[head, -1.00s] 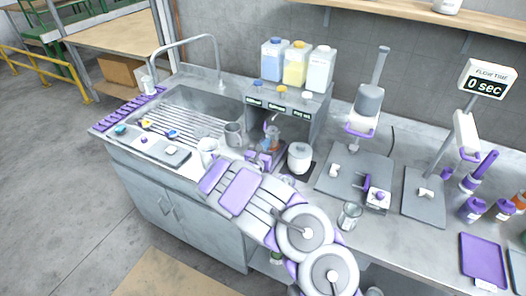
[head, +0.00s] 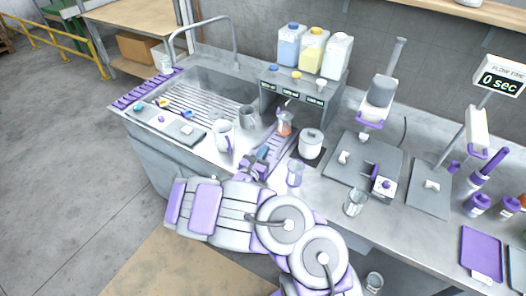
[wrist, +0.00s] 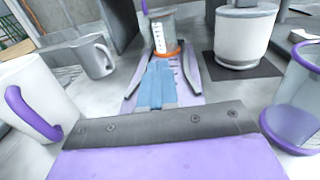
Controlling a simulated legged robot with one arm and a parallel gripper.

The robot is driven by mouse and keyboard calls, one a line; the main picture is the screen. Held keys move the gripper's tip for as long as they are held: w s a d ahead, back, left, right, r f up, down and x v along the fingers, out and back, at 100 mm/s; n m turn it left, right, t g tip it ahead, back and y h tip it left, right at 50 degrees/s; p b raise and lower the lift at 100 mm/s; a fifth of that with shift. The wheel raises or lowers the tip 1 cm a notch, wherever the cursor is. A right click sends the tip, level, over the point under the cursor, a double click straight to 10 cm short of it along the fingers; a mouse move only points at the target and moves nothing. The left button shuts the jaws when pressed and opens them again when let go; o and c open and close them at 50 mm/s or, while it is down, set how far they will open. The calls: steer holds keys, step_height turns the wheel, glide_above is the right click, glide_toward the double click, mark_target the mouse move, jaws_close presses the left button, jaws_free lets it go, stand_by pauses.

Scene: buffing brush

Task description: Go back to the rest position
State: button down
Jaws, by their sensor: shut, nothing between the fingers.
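My gripper (head: 258,158) is shut and empty, low over the counter in front of the dispenser. In the wrist view its blue fingers (wrist: 158,82) point at a clear graduated beaker (wrist: 165,38) with an orange base. The beaker (head: 284,124) stands on a purple strip (head: 275,146) under the dispenser. I cannot tell whether the fingertips touch the strip. My arm reaches in from the front of the counter, bent, and hides part of the cabinet front.
A white mug (head: 222,135) and grey mug (head: 248,116) stand left of my gripper. A white lidded pot (head: 311,144) and purple-rimmed glass (head: 295,174) are on the right. The sink (head: 195,98) is behind left. Open floor (head: 70,200) lies at left.

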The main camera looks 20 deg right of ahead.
steer(key=shift+s, duration=0.3)
steer(key=s+d+r+m+g+h, duration=0.3)
steer(key=s+d+r+m+g, duration=0.35)
steer(key=r, duration=0.35)
steer(key=s+d+r+m+g+h, duration=0.3)
steer(key=s+d+r+m+g, duration=0.25)
steer(key=s+r+m, duration=0.35)
steer(key=s+d+r+m+g+y, duration=0.25)
steer(key=s+r+m+g, duration=0.2)
steer(key=s, duration=0.35)
steer(key=s+a+f+m+y, duration=0.3)
steer(key=s+a+m+y, duration=0.4)
steer(key=s, duration=0.5)
steer(key=s+a+t+y, duration=0.1)
steer(key=s+a+y, duration=0.3)
steer(key=a, duration=0.5)
steer(key=s+a+f+t+y, duration=0.1)
steer(key=s+a+y, duration=0.3)
steer(key=a, duration=0.6)
steer(key=shift+s+f+y, duration=0.15)
steer(key=shift+s+y, duration=0.15)
steer(key=shift+y, duration=0.45)
